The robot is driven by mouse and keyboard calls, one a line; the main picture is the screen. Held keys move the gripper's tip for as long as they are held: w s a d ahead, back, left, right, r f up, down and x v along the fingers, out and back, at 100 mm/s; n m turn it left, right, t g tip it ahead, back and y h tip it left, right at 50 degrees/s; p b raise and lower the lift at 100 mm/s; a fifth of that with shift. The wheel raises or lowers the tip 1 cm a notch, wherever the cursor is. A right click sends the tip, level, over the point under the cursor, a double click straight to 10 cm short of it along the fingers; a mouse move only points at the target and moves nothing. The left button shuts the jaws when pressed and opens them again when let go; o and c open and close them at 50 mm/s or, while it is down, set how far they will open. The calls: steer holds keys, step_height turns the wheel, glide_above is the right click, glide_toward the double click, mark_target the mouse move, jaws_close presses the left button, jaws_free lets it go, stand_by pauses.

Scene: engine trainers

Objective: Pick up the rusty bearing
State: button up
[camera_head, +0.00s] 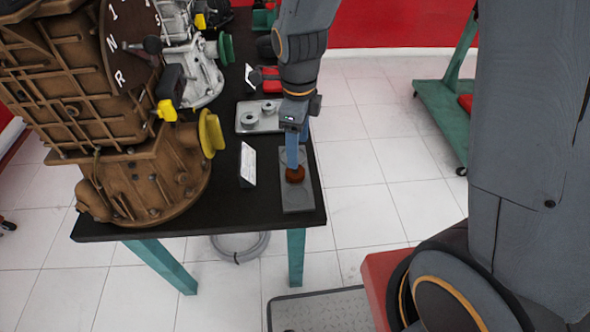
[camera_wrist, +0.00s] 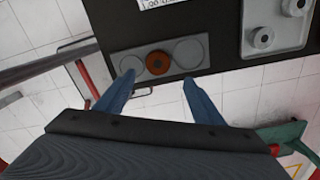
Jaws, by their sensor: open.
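The rusty bearing (camera_head: 295,174) is a small reddish-brown ring on a grey tray (camera_head: 299,202) near the right front corner of the black table. In the wrist view the rusty bearing (camera_wrist: 158,62) sits in the middle spot of the tray (camera_wrist: 118,58), with a round empty-looking spot on each side. My gripper (camera_head: 292,150) points down over the tray, close to the bearing in the head view. In the wrist view my gripper (camera_wrist: 158,90) has its two blue fingers spread apart, empty, with the bearing beyond and between the tips.
A second grey tray (camera_head: 243,122) with two pale bearings lies behind on the black table (camera_head: 215,212). A white label card (camera_head: 248,164) stands left of the bearing's tray. A large brown engine (camera_head: 60,95) fills the table's left side. A green-legged stand (camera_head: 440,110) is at right.

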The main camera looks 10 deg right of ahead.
mark_target(294, 171)
steer(key=shift+w+a+f+m, duration=0.1)
steer(key=shift+a+f+m, duration=0.05)
steer(key=shift+a+m, duration=0.3)
steer(key=shift+s+f+p, duration=0.15)
steer(key=shift+f+p, duration=0.35)
steer(key=shift+f, duration=1.05)
steer(key=shift+s+f+p, duration=0.1)
steer(key=shift+f+p, duration=0.35)
steer(key=shift+f, duration=1.85)
steer(key=shift+w, duration=0.1)
steer(key=c, duration=1.2)
